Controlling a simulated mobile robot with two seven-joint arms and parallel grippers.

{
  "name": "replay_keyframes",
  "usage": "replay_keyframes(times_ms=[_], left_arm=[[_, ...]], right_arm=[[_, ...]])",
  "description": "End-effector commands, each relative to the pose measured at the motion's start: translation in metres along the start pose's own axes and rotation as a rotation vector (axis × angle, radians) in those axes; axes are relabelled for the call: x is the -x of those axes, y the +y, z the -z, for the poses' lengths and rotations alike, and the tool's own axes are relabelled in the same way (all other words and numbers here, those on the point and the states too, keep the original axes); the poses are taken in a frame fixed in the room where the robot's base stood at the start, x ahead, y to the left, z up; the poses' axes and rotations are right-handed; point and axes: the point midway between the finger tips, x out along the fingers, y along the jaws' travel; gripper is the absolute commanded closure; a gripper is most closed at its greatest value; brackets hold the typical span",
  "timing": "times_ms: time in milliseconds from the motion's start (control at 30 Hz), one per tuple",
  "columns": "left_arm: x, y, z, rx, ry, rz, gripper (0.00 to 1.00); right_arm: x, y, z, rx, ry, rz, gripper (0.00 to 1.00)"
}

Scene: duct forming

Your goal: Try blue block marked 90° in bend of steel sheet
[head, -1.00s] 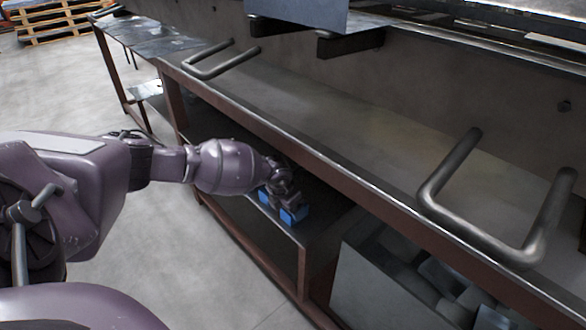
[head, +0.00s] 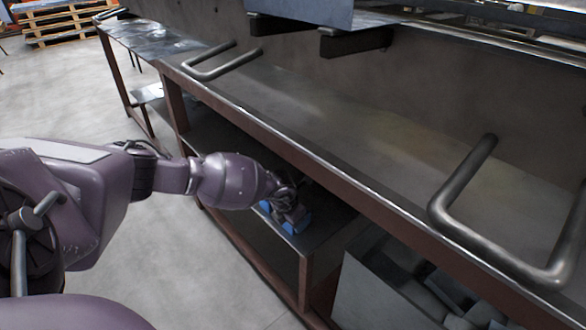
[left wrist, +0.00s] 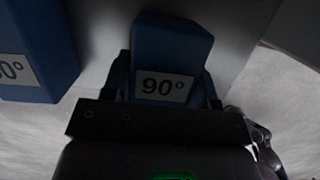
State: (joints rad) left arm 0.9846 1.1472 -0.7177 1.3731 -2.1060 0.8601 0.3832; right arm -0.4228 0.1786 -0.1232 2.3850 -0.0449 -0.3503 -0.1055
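The blue block marked 90° (left wrist: 168,57) stands between the two fingers of my left gripper (left wrist: 166,82) in the left wrist view, its label facing me. The fingers lie close along both sides; whether they press on it is too dark to tell. In the head view my left gripper (head: 287,208) reaches under the bench top to the blue block (head: 297,226) at the shelf edge, partly covering it. A bluish steel sheet (head: 305,10) juts out above two dark supports at the top; its bend cannot be made out. My right gripper is not in view.
Another blue block (left wrist: 32,55), its label cut to "0°", stands left of the gripper. The bench's front rail (head: 330,165) runs just above my left arm. A grey bin (head: 385,290) with parts stands at right. Bent handles (head: 462,185) rise from the bench.

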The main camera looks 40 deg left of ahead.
Motion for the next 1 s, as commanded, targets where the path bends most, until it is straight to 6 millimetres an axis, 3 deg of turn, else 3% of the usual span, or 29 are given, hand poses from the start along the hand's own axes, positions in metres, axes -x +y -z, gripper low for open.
replay_keyframes(times_ms=[33, 133, 633, 900, 1000], left_arm=[[0.0, 0.0, 0.0, 0.0, 0.001, 0.0, 0.71], [0.0, 0.0, 0.001, 0.0, 0.001, 0.0, 0.85], [0.022, 0.001, -0.008, 0.0, -0.006, -0.001, 0.85], [0.019, 0.0, -0.005, 0.0, 0.0, 0.0, 0.85], [0.028, 0.0, 0.002, 0.0, -0.006, -0.001, 0.85]], right_arm=[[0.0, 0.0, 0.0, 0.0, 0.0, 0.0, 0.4], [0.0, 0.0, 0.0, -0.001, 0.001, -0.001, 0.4], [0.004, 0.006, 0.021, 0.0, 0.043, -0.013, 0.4], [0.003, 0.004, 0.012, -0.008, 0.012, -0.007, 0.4], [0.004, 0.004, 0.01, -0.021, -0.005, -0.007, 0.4]])
